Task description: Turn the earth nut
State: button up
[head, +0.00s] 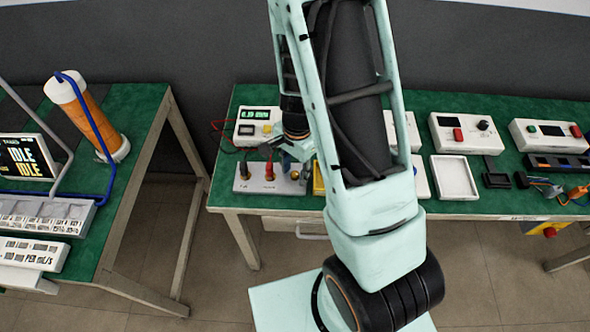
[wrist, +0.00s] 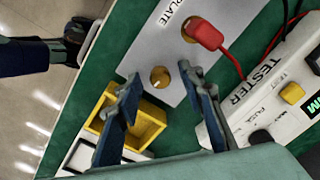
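A round brass nut (wrist: 160,77) sits on the white plate (wrist: 158,45) in the wrist view; no label that I can read names it as the earth nut. My gripper (wrist: 159,74) is open, with one blue finger on each side of this nut and a gap to both. I cannot tell whether the fingertips are level with the nut or above it. In the head view, the white plate (head: 243,184) stands at the front left of the right table, and my gripper (head: 294,167) is over its right end, partly hidden by my arm.
A red plug (wrist: 205,33) with a red cable is on the plate beside the nut. The white tester (wrist: 245,118) lies right of my gripper, and a yellow open box (wrist: 148,130) lies below the nut. Floor shows beyond the table edge at left.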

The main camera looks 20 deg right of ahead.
aim_at(296, 175)
notch_tip(296, 175, up, 12)
jog(key=shift+s+d, duration=0.15)
jog(key=shift+s, duration=0.05)
dwell(0.4)
dwell(2.0)
